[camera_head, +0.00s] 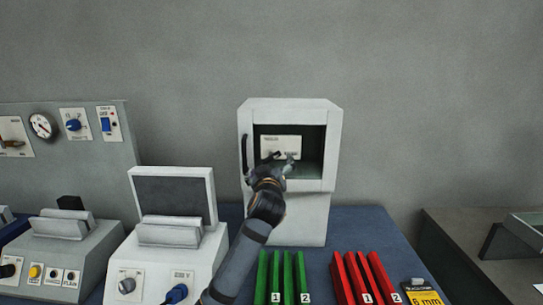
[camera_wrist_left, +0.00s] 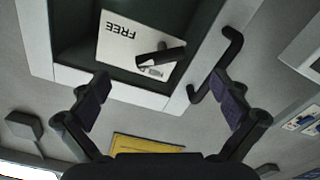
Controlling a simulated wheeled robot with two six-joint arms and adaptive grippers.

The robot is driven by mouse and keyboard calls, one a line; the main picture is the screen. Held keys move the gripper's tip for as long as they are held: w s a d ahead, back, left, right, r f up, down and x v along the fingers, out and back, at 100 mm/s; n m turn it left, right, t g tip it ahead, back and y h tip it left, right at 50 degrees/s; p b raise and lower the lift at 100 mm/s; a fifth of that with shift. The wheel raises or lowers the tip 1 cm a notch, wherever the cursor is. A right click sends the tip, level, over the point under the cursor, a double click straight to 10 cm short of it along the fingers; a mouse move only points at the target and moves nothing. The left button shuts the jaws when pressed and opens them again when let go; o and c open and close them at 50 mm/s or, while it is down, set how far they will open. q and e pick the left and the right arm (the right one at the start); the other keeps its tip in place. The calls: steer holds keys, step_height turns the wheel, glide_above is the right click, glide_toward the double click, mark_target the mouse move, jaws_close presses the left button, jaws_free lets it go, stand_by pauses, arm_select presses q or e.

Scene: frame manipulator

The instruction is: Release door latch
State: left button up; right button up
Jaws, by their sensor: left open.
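A pale grey cabinet (camera_head: 314,222) stands on the blue bench top, with a square framed recess in its upper part. Inside is a white label plate (camera_head: 282,141); in the left wrist view the plate (camera_wrist_left: 120,46) reads FREE, upside down. A dark latch lever (camera_wrist_left: 160,57) lies across that plate. A dark bar handle (camera_head: 244,153) is on the cabinet's left side; it also shows in the left wrist view (camera_wrist_left: 218,62). My left gripper (camera_head: 281,160) is open and empty in front of the recess, its fingers apart on either side of the lever, not visibly touching it. My right gripper is out of view.
Green plates (camera_head: 275,276) and red plates (camera_head: 350,276) stand at the front of the bench. A grey device with a dark screen (camera_head: 173,199) and a control panel (camera_head: 75,145) are at left. A separate dark table (camera_head: 470,235) is at right.

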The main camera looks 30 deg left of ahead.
mark_target(271, 160)
arm_select(q)
steer(key=p+x, duration=0.1)
steer(key=x, duration=0.3)
steer(key=shift+w+a, duration=0.25)
steer(key=shift+w, duration=0.05)
steer(key=shift+w+a+p, duration=0.15)
steer(key=shift+w+p, duration=0.15)
steer(key=shift+w, duration=0.05)
steer(key=shift+c, duration=0.4)
steer(key=c, duration=1.1)
steer(key=shift+o, duration=0.2)
steer(key=shift+m, duration=1.5)
steer(key=shift+f+m+p, duration=0.15)
steer(key=shift+m+p, duration=0.35)
steer(key=shift+m, duration=1.3)
